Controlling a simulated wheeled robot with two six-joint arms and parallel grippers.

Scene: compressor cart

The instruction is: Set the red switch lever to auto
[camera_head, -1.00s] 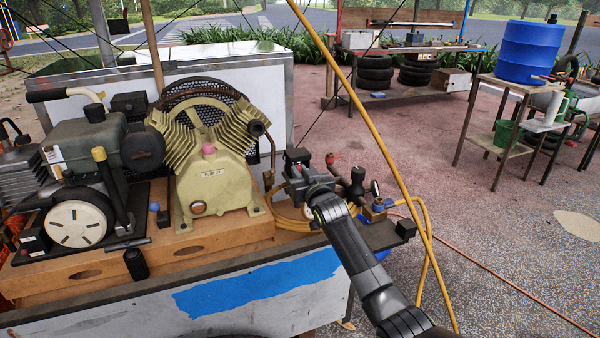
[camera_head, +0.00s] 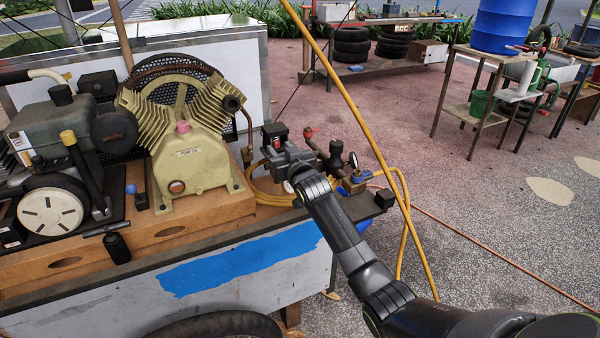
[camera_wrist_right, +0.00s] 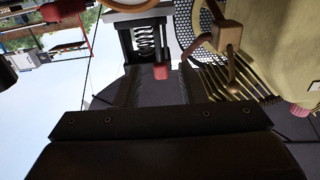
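The pressure switch is a small dark box (camera_head: 274,134) on the cart, right of the cream pump. In the right wrist view its open frame shows a coil spring (camera_wrist_right: 146,42). A small red lever (camera_wrist_right: 160,72) sticks out below the spring. My right gripper (camera_head: 283,160) is at the switch, and its wrist partly hides the switch's front. In the wrist view the two dark fingers of my right gripper (camera_wrist_right: 157,88) stand apart, with the red lever near the gap between their tips. I cannot tell whether they touch it. My left gripper is out of view.
The cream pump (camera_head: 190,155) stands close left of the switch. Valves with a red handle (camera_head: 308,132) and a gauge (camera_head: 353,160) sit just right. A yellow hose (camera_head: 375,150) slants past my right arm. Open ground lies to the right.

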